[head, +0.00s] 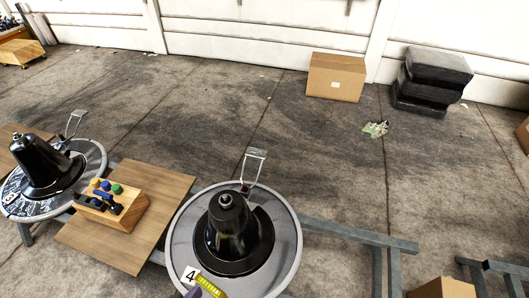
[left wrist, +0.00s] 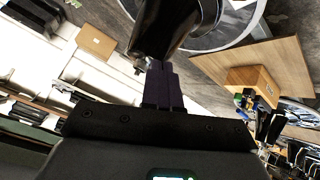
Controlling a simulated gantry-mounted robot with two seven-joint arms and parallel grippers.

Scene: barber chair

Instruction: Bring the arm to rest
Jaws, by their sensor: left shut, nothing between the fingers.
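My left gripper (left wrist: 163,88) shows in the left wrist view with its two dark purple fingers pressed together and nothing between them. In the head view only a small purple tip (head: 192,293) of it shows at the bottom edge, beside a yellow item (head: 210,287). A glossy black cone-shaped part (head: 232,232) stands on a round grey disc (head: 284,249) with a metal bracket (head: 255,167) at its far side. In the left wrist view the black part (left wrist: 165,28) appears just beyond the fingertips; I cannot tell whether they touch. My right gripper is in neither view.
A wooden board (head: 168,187) left of the disc carries a wooden block (head: 128,215) with coloured-handled tools. A second disc with a black part (head: 42,165) stands farther left. Grey metal rails (head: 350,230) run right. A cardboard box (head: 336,77) and black stack (head: 433,80) stand by the wall.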

